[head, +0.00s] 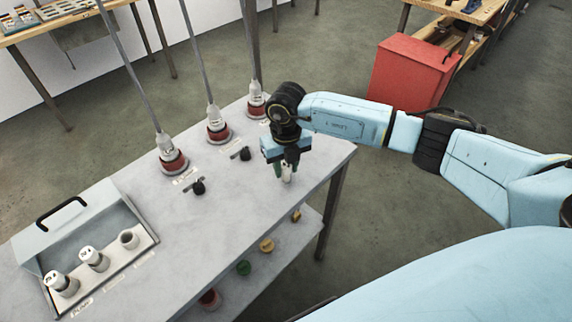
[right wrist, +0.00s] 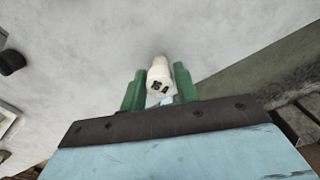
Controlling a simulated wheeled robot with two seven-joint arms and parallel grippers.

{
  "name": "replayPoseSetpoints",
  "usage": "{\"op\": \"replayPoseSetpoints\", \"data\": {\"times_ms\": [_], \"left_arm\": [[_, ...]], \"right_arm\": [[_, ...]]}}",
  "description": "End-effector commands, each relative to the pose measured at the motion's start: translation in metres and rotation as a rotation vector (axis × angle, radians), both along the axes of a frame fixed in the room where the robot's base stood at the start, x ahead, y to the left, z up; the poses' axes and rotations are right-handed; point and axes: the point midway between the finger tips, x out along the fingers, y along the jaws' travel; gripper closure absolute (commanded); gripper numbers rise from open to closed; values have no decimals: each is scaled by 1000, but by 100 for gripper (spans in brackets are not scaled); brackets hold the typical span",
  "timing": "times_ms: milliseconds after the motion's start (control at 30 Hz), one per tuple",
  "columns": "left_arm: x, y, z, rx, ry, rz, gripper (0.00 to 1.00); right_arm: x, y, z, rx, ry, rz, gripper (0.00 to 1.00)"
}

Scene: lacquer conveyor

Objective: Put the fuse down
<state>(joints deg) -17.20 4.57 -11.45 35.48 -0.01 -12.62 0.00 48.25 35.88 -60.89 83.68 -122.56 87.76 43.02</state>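A white fuse (head: 287,172) with a dark marking on its end is between the fingers of my right gripper (head: 284,168), over the right part of the grey table (head: 225,215). In the right wrist view the fuse (right wrist: 159,76) sits closely between the two green fingers (right wrist: 160,88), which look shut on it. I cannot tell whether its lower end touches the tabletop. A fuse box (head: 137,257) stands open at the left, with two white capped fuses (head: 95,259) and, at its right end, a holder with an open top (head: 128,239). My left gripper is not in view.
Several red-based connectors (head: 172,162) with rising cables line the table's far side, with black knobs (head: 198,187) before them. Coloured round items (head: 267,245) lie on the lower shelf. A red cabinet (head: 410,72) stands behind. The tabletop around my right gripper's front is clear.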

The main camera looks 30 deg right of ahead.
Motion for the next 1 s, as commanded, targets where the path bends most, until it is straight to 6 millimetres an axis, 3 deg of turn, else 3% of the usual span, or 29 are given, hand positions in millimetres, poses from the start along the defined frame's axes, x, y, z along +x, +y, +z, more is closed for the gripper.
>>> {"op": "replayPoseSetpoints", "data": {"times_ms": [133, 467, 567, 1000], "left_arm": [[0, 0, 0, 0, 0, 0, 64], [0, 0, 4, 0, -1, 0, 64], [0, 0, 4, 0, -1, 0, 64], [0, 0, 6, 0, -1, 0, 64]], "right_arm": [[0, 0, 0, 0, 1, 0, 52], [0, 0, 4, 0, 0, 0, 52], [1, 0, 16, 0, -2, 0, 52], [1, 0, 105, 1, -3, 0, 52]]}}
